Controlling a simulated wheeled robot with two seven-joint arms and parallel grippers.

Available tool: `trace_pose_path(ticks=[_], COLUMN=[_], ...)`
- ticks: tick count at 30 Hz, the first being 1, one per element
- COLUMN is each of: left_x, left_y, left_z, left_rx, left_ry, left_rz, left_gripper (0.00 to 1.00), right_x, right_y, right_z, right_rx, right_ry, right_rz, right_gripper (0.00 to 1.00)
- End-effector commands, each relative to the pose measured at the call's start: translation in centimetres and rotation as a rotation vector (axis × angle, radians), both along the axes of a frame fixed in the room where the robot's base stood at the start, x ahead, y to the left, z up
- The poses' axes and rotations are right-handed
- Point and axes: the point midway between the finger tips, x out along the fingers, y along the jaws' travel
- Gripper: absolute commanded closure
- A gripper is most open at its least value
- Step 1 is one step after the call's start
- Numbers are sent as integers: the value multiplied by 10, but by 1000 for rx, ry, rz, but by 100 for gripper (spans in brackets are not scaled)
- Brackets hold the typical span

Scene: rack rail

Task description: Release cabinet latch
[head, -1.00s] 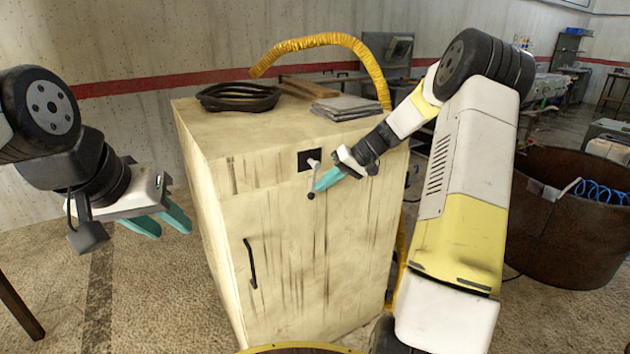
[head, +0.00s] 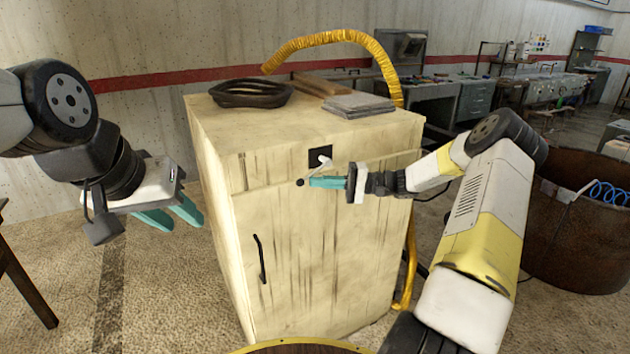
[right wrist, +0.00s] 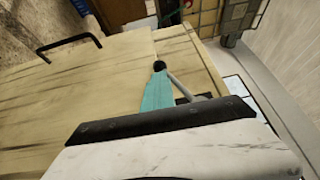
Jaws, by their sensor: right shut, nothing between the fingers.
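The pale wooden cabinet (head: 320,240) stands in the middle of the head view. Its latch has a black square plate (head: 320,157) and a light lever (head: 313,171) ending in a black knob (head: 300,183). The lever slants down to the left. My right gripper (head: 312,183) is shut, its teal fingers pointing left beside the knob. In the right wrist view the fingertips lie close to the knob (right wrist: 159,66), with the lever (right wrist: 178,85) alongside; contact is hard to tell. My left gripper (head: 178,222) is open and empty, left of the cabinet.
A black door handle (head: 260,258) sits lower on the cabinet front. A dark coil (head: 250,93) and grey folded sheets (head: 358,105) lie on top. A yellow hose (head: 335,38) arches behind. A rusty tub (head: 575,225) stands at right. Floor left of the cabinet is free.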

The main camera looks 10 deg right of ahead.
Motion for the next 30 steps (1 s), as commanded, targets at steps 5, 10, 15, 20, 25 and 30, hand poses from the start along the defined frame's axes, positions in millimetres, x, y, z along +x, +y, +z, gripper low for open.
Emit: trace_pose_path(ticks=[5, 10, 15, 20, 25, 30], left_x=[0, 0, 0, 0, 0, 0], left_y=[0, 0, 0, 0, 0, 0], left_z=[0, 0, 0, 0, 0, 0], left_rx=[0, 0, 0, 0, 0, 0], left_ry=[0, 0, 0, 0, 0, 0], left_rz=[0, 0, 0, 0, 0, 0], left_gripper=[64, 64, 64, 64, 64, 64], right_x=[-3, -4, -5, -5, -5, -5], right_y=[7, 11, 14, 15, 16, 16], right_z=[5, 11, 16, 18, 20, 20], right_rx=[152, 266, 351, 398, 424, 430], right_ry=[56, 96, 126, 145, 153, 155], right_rz=[0, 1, 1, 0, 1, 1], right_gripper=[100, 100, 100, 100, 100, 100])
